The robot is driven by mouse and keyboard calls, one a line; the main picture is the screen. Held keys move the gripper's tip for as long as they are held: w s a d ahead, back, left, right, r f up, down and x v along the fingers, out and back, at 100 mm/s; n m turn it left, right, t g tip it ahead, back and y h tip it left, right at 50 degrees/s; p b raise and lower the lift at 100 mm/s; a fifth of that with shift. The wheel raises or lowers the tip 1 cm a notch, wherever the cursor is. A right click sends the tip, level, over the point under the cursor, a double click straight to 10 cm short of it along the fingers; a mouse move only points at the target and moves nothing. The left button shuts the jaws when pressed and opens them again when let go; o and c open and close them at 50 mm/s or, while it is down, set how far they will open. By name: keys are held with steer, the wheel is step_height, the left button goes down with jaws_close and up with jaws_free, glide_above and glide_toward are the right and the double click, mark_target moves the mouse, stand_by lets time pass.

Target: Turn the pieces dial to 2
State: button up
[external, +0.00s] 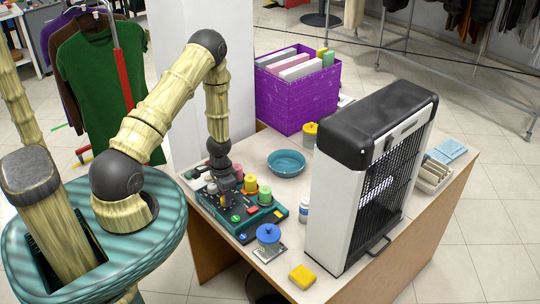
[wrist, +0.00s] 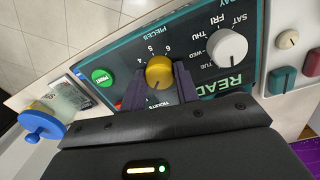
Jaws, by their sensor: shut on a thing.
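The pieces dial is a golden-yellow round knob (wrist: 159,70) on a dark teal control panel (wrist: 197,72) in the wrist view. Numbers including 4, 5 and 6 and the word PIECES are printed around its far side. A dark pointer mark on the knob faces the near side, toward my gripper body; the exact number there is hidden or too small to read. My gripper (wrist: 159,82) is shut on the knob, with one dark finger on each side. In the external view my gripper (external: 223,182) reaches down onto the panel (external: 237,222), covering the dial.
A white day dial (wrist: 230,47) and a green PRINT button (wrist: 102,77) flank the knob.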

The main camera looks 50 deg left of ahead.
steer(key=o, duration=1)
steer(key=r, duration=0.5)
steer(key=r+b, duration=0.1)
steer(key=r, duration=0.5)
steer(key=r+b, duration=0.1)
steer(key=r, duration=0.5)
steer(key=shift+a+r, duration=0.25)
steer(key=shift+a, duration=0.05)
steer(key=shift+w, duration=0.1)
